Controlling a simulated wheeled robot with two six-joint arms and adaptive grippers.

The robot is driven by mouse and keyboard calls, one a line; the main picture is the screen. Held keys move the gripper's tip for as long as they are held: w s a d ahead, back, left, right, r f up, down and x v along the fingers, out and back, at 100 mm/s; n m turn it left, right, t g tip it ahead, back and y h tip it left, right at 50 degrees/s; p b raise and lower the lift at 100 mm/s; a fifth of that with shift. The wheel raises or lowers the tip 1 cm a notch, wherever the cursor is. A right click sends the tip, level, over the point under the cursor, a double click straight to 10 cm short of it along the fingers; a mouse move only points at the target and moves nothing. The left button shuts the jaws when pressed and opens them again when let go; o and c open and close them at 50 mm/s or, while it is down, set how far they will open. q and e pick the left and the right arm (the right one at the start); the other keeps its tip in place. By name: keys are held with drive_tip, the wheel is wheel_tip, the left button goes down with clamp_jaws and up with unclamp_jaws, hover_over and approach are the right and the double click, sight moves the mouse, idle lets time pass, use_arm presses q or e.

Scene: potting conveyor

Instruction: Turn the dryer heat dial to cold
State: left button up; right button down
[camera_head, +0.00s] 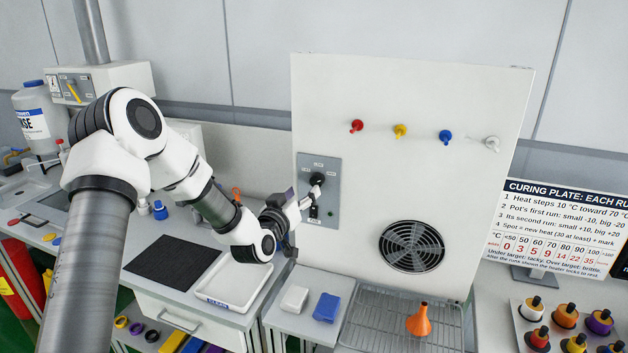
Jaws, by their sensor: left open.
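The dryer (350,80) is a tall white panel with a row of coloured pegs and a round black fan grille (412,246). A grey control plate (330,164) sits at its left side and bears a black dial (317,180). My left gripper (308,198) is open, with its fingertips close to the dial from the lower left. I cannot tell whether they touch it. The labels and the dial's pointer are too small to read, and the gripper partly covers the plate. My right gripper is not in view.
A wire rack (385,325) with an orange funnel (419,320) lies below the fan. A white block (294,299) and a blue block (327,307) lie on the counter below my gripper. A white tray (214,303) and black mat (160,262) are left. A sign (560,225) stands right.

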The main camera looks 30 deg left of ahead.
sight(315, 182)
use_arm(q)
drive_tip(key=w, duration=0.2)
drive_tip(key=w+p, duration=0.1)
drive_tip(key=w, duration=0.1)
drive_tip(key=w+p, duration=0.1)
drive_tip(key=w, duration=0.1)
drive_tip(key=shift+w+a, duration=0.15)
drive_tip(key=shift+a, duration=0.1)
drive_tip(key=shift+w+a+f, duration=0.15)
drive_tip(key=shift+w, duration=0.1)
drive_tip(key=c, duration=1.1)
drive_tip(key=shift+c, duration=0.2)
